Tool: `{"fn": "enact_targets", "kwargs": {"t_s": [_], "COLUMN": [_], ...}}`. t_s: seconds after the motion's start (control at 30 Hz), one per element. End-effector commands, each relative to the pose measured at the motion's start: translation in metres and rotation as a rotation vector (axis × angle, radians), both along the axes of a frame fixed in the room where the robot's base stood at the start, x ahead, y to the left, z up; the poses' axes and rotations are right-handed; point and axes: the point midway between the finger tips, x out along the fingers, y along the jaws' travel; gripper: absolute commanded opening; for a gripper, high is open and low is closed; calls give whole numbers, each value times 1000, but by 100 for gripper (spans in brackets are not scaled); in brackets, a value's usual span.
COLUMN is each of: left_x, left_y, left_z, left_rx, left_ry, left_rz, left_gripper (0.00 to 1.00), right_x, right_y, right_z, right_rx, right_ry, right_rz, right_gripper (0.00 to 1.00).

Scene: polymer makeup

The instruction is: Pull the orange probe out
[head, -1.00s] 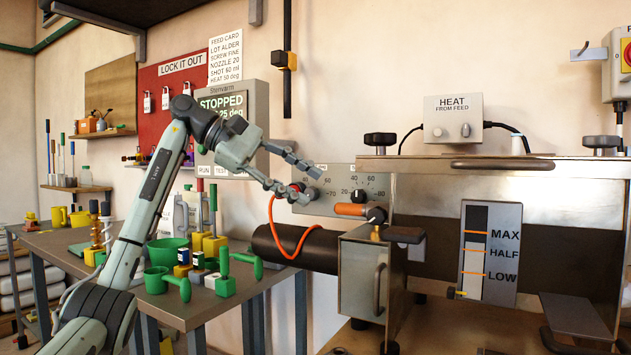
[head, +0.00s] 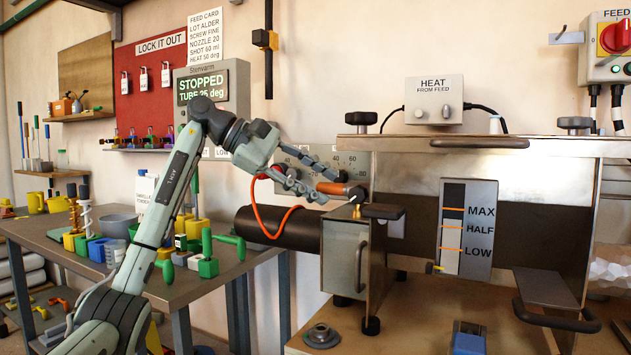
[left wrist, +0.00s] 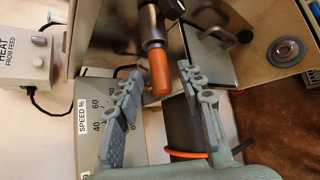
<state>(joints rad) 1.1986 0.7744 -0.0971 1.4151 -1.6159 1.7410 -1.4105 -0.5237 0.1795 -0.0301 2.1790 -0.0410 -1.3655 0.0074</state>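The orange probe (head: 330,188) sticks out leftward from a grey metal fitting (head: 356,193) on the machine, in front of the dial panel. My left gripper (head: 322,187) is open, with its fingers pointing right toward the probe. In the left wrist view the probe (left wrist: 160,75) hangs down between the two spread fingertips (left wrist: 159,84), with a visible gap on each side. An orange cable (head: 270,232) loops over the dark tube below the gripper. My right gripper is not in view.
The metal machine box (head: 345,255) stands just below the probe, and the dark tube (head: 300,227) runs left of it. A table (head: 185,295) with green tools and cups is at the left. A round metal part (head: 321,336) lies on the bench.

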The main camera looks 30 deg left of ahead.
Motion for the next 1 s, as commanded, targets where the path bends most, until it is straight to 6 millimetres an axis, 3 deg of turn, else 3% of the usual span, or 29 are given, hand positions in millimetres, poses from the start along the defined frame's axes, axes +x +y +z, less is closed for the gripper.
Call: {"fn": "enact_targets", "kwargs": {"t_s": [0.03, 0.27, 1.0], "left_x": [0, 0, 0], "left_y": [0, 0, 10], "left_z": [0, 0, 0], "left_rx": [0, 0, 0], "left_ry": [0, 0, 1], "left_rz": [0, 0, 1], "left_gripper": [29, 0, 0], "right_x": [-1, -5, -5], "right_y": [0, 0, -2], "right_z": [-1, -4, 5], "right_rx": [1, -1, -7], "right_ry": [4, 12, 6], "right_rz": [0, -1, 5], "right_gripper": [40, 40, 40]}}
